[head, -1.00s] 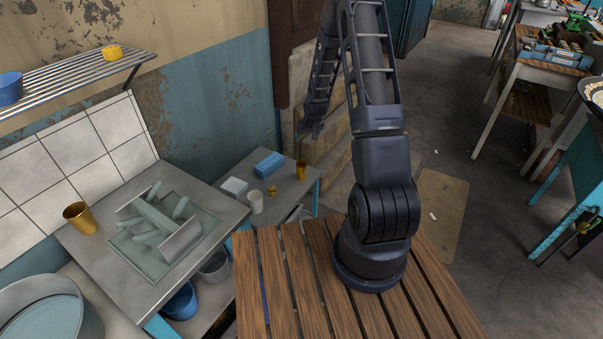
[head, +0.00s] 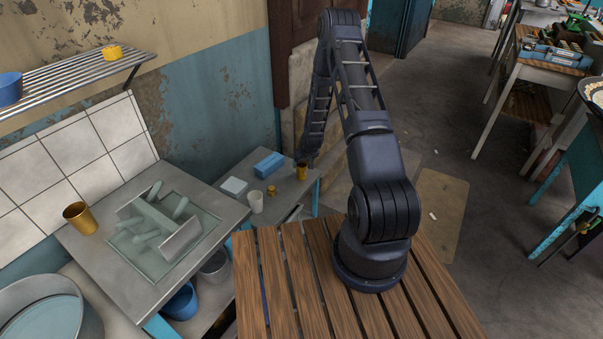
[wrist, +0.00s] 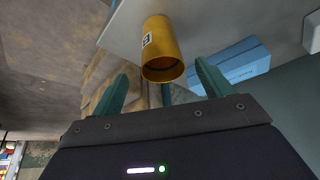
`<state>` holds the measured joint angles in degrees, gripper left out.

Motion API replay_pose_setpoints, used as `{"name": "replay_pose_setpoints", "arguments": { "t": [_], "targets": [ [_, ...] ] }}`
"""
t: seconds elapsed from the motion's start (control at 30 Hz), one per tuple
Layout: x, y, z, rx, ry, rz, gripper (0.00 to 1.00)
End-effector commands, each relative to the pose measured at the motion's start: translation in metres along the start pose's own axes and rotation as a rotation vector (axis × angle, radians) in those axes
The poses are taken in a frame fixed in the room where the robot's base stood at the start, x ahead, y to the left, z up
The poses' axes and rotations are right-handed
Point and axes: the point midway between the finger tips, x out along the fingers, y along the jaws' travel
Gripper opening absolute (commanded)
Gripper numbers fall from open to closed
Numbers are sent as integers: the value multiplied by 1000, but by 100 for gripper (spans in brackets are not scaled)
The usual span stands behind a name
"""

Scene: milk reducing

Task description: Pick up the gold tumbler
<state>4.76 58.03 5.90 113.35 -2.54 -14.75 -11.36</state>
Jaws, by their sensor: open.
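A gold tumbler (head: 302,173) stands on the grey side table near its right corner. In the wrist view, the same tumbler (wrist: 160,40) shows its open rim toward me, with a small dark-and-white label on its side. My gripper (wrist: 163,70) is open, with one green finger on either side of the tumbler's rim in the picture; contact cannot be told. In the head view, the end of my arm is right above and behind the tumbler, and the fingers are hard to make out.
The side table (head: 284,205) also holds a blue box (head: 268,163), a white box (head: 233,187), a white cup (head: 256,203) and a small gold item (head: 271,191). The blue box (wrist: 225,68) shows beside the right finger in the wrist view. A wall stands behind.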

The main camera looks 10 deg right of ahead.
Motion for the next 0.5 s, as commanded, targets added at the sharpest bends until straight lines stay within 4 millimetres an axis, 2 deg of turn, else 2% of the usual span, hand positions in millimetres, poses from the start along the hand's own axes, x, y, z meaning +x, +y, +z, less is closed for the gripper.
{"name": "replay_pose_setpoints", "arguments": {
  "t": [0.27,0.5],
  "targets": [
    [16,-1,-1,0,-1,0,79],
    [46,-3,-5,1,-1,0,79]
  ]
}}
